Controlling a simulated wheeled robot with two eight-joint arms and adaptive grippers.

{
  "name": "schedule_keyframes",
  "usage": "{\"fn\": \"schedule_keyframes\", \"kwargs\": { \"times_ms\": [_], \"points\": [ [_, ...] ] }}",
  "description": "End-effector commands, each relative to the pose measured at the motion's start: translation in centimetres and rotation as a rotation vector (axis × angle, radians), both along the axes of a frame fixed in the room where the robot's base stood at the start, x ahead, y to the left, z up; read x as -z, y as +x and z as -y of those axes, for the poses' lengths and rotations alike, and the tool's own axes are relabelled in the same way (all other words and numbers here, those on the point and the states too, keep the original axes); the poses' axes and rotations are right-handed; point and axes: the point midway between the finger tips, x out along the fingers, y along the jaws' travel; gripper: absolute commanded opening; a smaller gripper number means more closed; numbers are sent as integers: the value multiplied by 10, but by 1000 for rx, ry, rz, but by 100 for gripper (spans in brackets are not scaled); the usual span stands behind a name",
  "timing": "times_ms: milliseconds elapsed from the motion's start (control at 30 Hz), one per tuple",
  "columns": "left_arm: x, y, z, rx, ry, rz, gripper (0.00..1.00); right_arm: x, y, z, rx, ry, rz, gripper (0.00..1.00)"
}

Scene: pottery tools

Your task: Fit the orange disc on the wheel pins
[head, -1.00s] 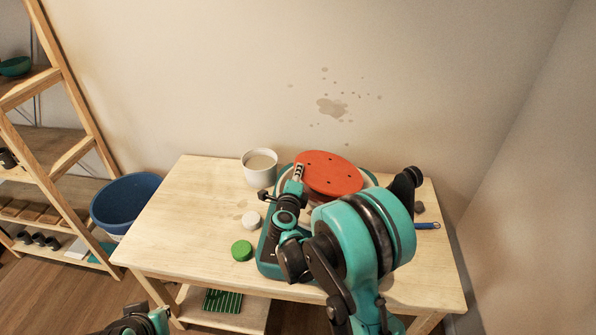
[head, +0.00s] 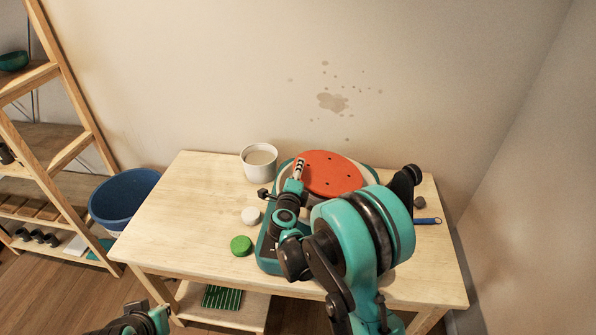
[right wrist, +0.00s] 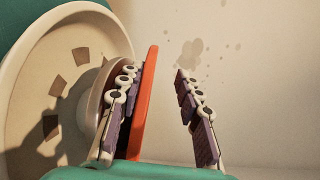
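The orange disc (head: 335,174) with several dark holes is over the pottery wheel (head: 268,250) on the table. In the right wrist view the disc (right wrist: 148,95) shows edge-on, beside the wheel head (right wrist: 91,105); I cannot see the pins or tell whether they enter the holes. My right gripper (head: 299,170) is at the disc's left edge. Its fingers (right wrist: 158,112) are open around the rim: one lies between disc and wheel head, close to the disc, and a clear gap separates the other from it. My left gripper (head: 138,318) is low at the bottom left, its fingers unclear.
A white cup (head: 259,160) stands behind the wheel's left side. A white lid (head: 251,216) and a green lid (head: 241,246) lie left of the wheel. A blue-handled tool (head: 427,221) lies right. The table's left part is clear. A blue bucket (head: 122,200) stands beside it.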

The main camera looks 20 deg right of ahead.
Motion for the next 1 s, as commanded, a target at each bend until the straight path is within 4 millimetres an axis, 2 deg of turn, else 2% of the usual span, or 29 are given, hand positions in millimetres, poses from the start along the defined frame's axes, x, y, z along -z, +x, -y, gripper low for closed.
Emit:
{"fn": "schedule_keyframes", "kwargs": {
  "times_ms": [167, 500, 700, 1000],
  "points": [
    [0, 0, 0, 0, 0, 0, 0, -2, -9, -5, -2, -1, 0, 34],
    [0, 0, 0, 0, 0, 0, 0, -10, -71, -37, -4, -1, -1, 34],
    [0, 0, 0, 0, 0, 0, 0, -14, -98, -50, -3, -2, 0, 34],
    [0, 0, 0, 0, 0, 0, 0, -15, -107, -53, 0, -2, -1, 34]
  ]
}}
